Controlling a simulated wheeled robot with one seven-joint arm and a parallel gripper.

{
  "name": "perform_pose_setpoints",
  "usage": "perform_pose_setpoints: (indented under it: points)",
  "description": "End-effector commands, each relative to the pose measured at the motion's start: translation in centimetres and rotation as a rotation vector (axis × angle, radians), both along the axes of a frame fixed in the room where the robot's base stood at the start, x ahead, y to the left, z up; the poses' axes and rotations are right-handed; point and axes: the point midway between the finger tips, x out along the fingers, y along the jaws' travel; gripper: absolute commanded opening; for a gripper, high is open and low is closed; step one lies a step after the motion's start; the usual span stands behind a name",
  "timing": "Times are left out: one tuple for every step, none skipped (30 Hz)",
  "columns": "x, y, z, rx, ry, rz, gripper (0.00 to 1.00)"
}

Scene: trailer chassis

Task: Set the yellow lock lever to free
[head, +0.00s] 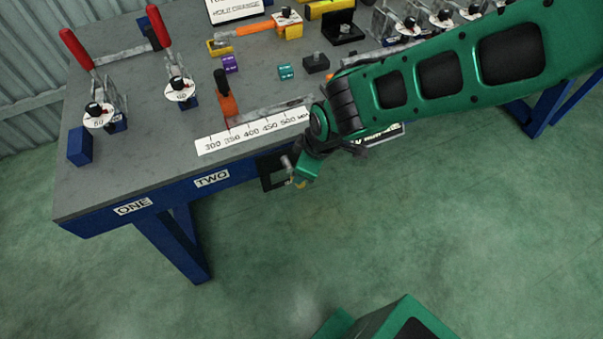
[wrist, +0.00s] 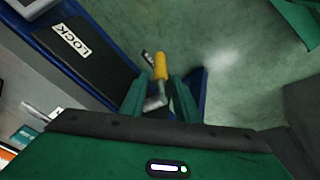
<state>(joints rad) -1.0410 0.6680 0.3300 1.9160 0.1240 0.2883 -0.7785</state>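The lock lever, with a yellow grip (wrist: 161,66) and a grey metal shank, shows in the wrist view. Its shank lies between my gripper's two green fingers (wrist: 160,82), and the yellow grip reaches past the fingertips. The fingers stand apart with a gap around the shank; contact with either finger is not clear. A white LOCK label (wrist: 72,42) is on a dark panel at the upper left. In the head view my gripper (head: 303,170) is at the bench's front edge, and only a trace of yellow shows there. The lever's base is mostly hidden.
The grey bench (head: 140,170) has a blue front edge labelled ONE and TWO. A white number scale (head: 253,131), an orange slider with a black knob (head: 225,100) and red-handled clamps (head: 76,50) stand on it. The green floor (head: 400,230) in front is clear.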

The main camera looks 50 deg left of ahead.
Motion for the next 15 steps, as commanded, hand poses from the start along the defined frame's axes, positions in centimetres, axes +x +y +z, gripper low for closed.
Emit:
perform_pose_setpoints:
  points:
    - [0.1,-0.2,0.7,0.002,-0.001,-0.001,0.29]
    - [0.2,-0.3,1.1,0.002,-0.001,-0.001,0.29]
    - [0.2,-0.4,1.5,0.002,-0.001,-0.001,0.29]
    - [0.2,-0.5,1.7,0.002,-0.001,-0.001,0.29]
    - [0.2,-0.6,1.9,0.001,-0.001,-0.002,0.29]
    - [0.2,-0.7,2.1,0.000,-0.001,-0.001,0.29]
    - [0.2,-0.7,2.2,-0.001,-0.001,-0.001,0.29]
    - [0.2,-0.8,2.3,-0.001,0.000,-0.001,0.29]
    - [0.2,-0.8,2.4,-0.001,0.000,-0.001,0.29]
    - [0.2,-0.8,2.4,-0.001,0.000,-0.001,0.29]
    - [0.2,-0.8,2.4,-0.001,0.000,-0.001,0.29]
    - [0.2,-0.8,2.4,-0.001,0.000,-0.001,0.29]
    - [0.2,-0.8,2.4,-0.001,0.000,-0.001,0.29]
    - [0.2,-0.8,2.4,-0.001,0.000,-0.001,0.29]
    - [0.2,-0.8,2.4,-0.001,0.000,-0.001,0.29]
